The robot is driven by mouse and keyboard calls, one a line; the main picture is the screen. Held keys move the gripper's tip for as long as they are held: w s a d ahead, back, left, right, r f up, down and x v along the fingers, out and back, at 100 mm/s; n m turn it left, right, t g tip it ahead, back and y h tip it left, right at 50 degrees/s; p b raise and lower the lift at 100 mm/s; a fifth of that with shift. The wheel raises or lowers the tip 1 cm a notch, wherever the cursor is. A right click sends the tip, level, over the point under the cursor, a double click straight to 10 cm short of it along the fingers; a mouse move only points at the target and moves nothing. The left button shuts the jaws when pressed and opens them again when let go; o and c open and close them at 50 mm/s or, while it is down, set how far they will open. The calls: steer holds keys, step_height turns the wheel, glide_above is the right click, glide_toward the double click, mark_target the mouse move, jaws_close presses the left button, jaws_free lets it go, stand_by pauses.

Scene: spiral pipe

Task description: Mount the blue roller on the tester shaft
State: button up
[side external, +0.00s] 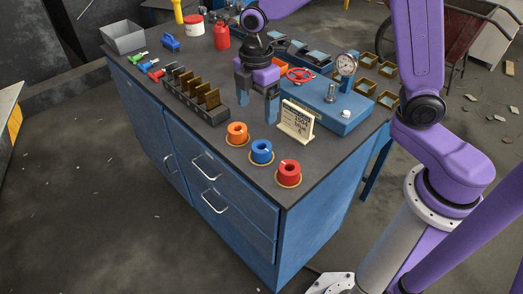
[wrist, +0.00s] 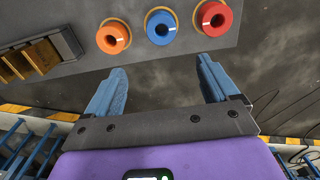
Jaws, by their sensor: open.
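The blue roller (side external: 261,157) is a short cylinder with a centre hole, upright on the bench between the orange roller (side external: 236,138) and the red roller (side external: 288,179). In the wrist view, the blue roller (wrist: 153,22) is beyond the fingertips, between the orange roller (wrist: 104,43) and the red roller (wrist: 205,24). My gripper (side external: 258,103) is open and empty above the bench, behind the rollers; its two blue fingers (wrist: 161,70) are spread apart. The tester (side external: 342,117) is a blue box with a round gauge (side external: 346,64) and a small upright metal post; I cannot tell which part is the shaft.
A dark rack with brown plates (side external: 208,97) is to the left of my gripper. A red handwheel (side external: 300,75) is behind it. The bench's front edge is close to the rollers.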

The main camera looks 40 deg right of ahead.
glide_above(261, 147)
steer(key=a, duration=0.2)
steer(key=f, duration=0.9)
steer(key=shift+s+d+f, duration=0.15)
steer(key=shift+s+f, duration=0.05)
steer(key=shift+s, duration=0.15)
steer(key=f, duration=0.2)
steer(key=d+f, duration=0.1)
steer(key=f, duration=0.1)
steer(key=shift+s+f, duration=0.1)
steer(key=shift+s, duration=0.1)
steer(key=shift+f, duration=0.6)
steer(key=c, duration=1.3)
